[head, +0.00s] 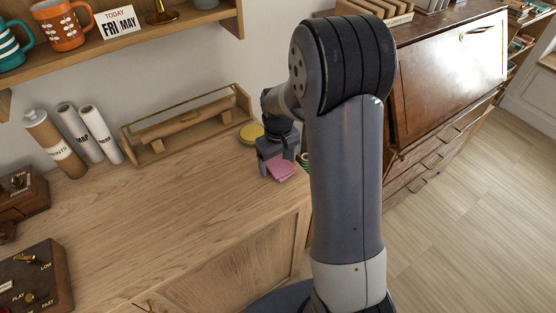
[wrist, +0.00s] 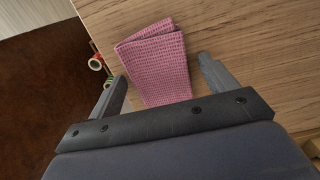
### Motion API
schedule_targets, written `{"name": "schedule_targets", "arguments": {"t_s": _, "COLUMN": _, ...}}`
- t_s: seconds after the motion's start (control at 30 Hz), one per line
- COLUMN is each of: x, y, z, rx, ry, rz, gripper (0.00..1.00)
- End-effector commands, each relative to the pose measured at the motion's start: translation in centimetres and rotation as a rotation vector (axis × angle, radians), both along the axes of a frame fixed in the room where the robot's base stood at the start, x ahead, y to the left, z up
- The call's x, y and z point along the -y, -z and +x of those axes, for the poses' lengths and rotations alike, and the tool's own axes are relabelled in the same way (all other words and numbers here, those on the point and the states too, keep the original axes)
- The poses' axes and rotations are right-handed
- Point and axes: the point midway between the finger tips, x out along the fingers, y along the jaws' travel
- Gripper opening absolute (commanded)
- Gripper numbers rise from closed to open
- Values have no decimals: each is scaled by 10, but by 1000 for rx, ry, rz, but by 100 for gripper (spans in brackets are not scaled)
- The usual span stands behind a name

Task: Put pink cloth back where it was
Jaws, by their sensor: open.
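The pink cloth (head: 281,171) lies folded on the wooden cabinet top (head: 180,215), near its right end. In the wrist view the cloth (wrist: 158,62) is a waffle-textured folded piece, lying flat on the wood. My gripper (wrist: 168,85) is open, with one finger on each side of the cloth's near part. I cannot tell whether the fingers touch it. In the head view my gripper (head: 277,158) is right over the cloth and hides part of it.
Rolls of tape (wrist: 95,64) are close by. Rolled tubes (head: 92,135) stand at the back left. A dark wooden bureau (head: 450,80) is to the right. The middle of the cabinet top is clear.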

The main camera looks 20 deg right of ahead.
Motion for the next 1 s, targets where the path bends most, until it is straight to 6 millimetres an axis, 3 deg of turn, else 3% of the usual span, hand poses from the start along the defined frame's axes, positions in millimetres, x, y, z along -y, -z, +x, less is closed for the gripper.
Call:
{"name": "schedule_targets", "arguments": {"t_s": 0.27, "x": 0, "y": -11, "z": 1, "rx": 5, "ry": 0, "rz": 1, "gripper": 80}}
{"name": "schedule_targets", "arguments": {"t_s": 0.7, "x": 0, "y": -99, "z": 1, "rx": 4, "ry": 0, "rz": 0, "gripper": 80}}
{"name": "schedule_targets", "arguments": {"t_s": 1.0, "x": 0, "y": -123, "z": 0, "rx": 1, "ry": 0, "rz": 0, "gripper": 80}}
